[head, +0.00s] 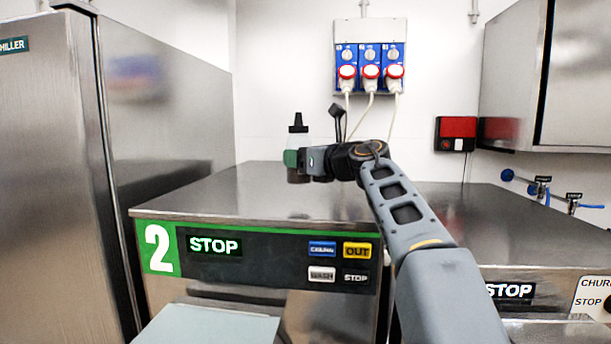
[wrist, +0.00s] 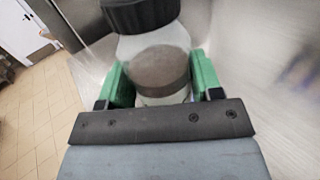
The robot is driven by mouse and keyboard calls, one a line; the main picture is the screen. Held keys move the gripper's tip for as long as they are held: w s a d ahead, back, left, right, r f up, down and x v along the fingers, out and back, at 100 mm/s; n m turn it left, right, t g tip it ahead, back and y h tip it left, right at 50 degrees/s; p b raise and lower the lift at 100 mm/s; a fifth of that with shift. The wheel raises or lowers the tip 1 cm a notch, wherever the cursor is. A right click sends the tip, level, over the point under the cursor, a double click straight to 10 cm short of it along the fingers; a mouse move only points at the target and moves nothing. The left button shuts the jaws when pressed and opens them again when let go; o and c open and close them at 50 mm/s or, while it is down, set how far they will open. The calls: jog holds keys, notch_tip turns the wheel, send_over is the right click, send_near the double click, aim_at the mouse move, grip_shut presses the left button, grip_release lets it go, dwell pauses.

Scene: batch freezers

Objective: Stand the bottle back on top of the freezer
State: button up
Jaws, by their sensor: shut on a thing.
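The bottle (head: 299,130) has a black nozzle cap, a clear body and dark contents low down. It is upright above the steel top of freezer 2 (head: 215,190), and a faint reflection shows on the top below it. A small gap seems to lie between its base and the top. My gripper (head: 292,158) is shut on the bottle's body from the right. In the wrist view the bottle (wrist: 160,60) sits between the two green fingers of my gripper (wrist: 162,85), its black cap towards the top of the picture.
A tall steel chiller (head: 50,180) stands at the left. A blue socket panel (head: 370,68) with hanging cables is on the wall behind. A second machine (head: 520,265) stands at the right. The freezer top around the bottle is clear.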

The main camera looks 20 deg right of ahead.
jog(key=f, duration=0.1)
jog(key=d+f, duration=0.1)
jog(key=shift+f, duration=0.3)
jog(key=shift+a+f, duration=0.1)
jog(key=shift+f, duration=0.6)
jog(key=shift+f, duration=0.15)
jog(key=o, duration=1)
jog(key=shift+r, duration=0.2)
jog(key=b+v, duration=0.4)
jog(key=v, duration=0.6)
jog(key=shift+s+d+f, duration=0.1)
jog(key=shift+s+d, duration=0.1)
jog(key=shift+s, duration=0.1)
jog(key=shift+s+d, duration=0.3)
jog(key=shift+s, duration=0.25)
